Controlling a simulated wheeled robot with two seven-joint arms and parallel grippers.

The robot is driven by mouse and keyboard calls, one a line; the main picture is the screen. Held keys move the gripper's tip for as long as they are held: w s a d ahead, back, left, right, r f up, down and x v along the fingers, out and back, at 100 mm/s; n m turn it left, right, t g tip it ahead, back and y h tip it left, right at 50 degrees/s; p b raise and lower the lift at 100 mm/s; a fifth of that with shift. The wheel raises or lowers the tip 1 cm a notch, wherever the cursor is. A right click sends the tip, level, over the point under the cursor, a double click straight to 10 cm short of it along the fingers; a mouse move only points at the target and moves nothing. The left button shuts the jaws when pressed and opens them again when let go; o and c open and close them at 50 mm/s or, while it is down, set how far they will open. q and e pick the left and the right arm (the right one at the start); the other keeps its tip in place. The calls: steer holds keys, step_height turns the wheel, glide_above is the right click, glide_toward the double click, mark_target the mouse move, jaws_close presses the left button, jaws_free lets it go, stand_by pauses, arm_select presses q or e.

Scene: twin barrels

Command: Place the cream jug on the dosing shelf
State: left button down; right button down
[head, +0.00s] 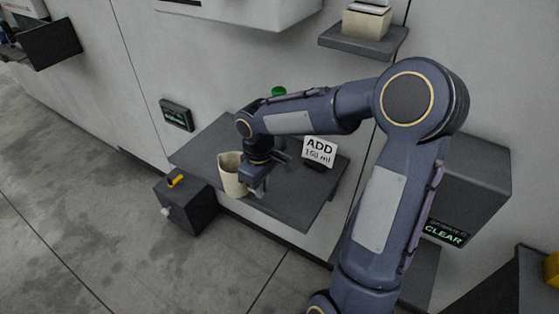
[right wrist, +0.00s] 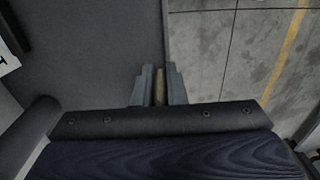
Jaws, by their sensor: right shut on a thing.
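The cream jug (head: 230,175) is upright at the front left edge of the grey shelf (head: 290,203) that carries an "ADD 150 ml" sign. My right gripper (head: 254,184) is at the jug's right side, shut on it. In the right wrist view my fingers (right wrist: 160,88) close on a narrow tan piece of the jug (right wrist: 160,86), and the grey shelf surface (right wrist: 110,50) shows on the left. I cannot tell whether the jug touches the shelf. My left gripper is not in view.
The white sign (head: 319,151) stands at the shelf's right back. A green-topped object (head: 278,91) is partly hidden behind my arm. A dark box (head: 187,203) with a yellow handle is below left. A higher wall shelf (head: 365,42) holds a cream container (head: 366,24).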

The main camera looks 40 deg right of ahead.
steer(key=w+d, duration=0.1)
steer(key=d, duration=0.1)
steer(key=w+d, duration=0.1)
steer(key=d, duration=0.2)
steer(key=w+d+p, duration=0.1)
steer(key=d, duration=0.1)
steer(key=shift+w+d, duration=0.15)
steer(key=shift+d, duration=0.15)
steer(key=d, duration=0.1)
steer(key=w+d+p, duration=0.1)
steer(key=d, duration=0.1)
steer(key=shift+w+d+f, duration=0.1)
steer(key=shift+w+d, duration=0.1)
steer(key=shift+s+a+f, duration=0.1)
steer(key=shift+f, duration=0.55)
steer(key=shift+f, duration=0.15)
steer(key=c, duration=1.9)
jaws_free()
steer(key=o, duration=0.4)
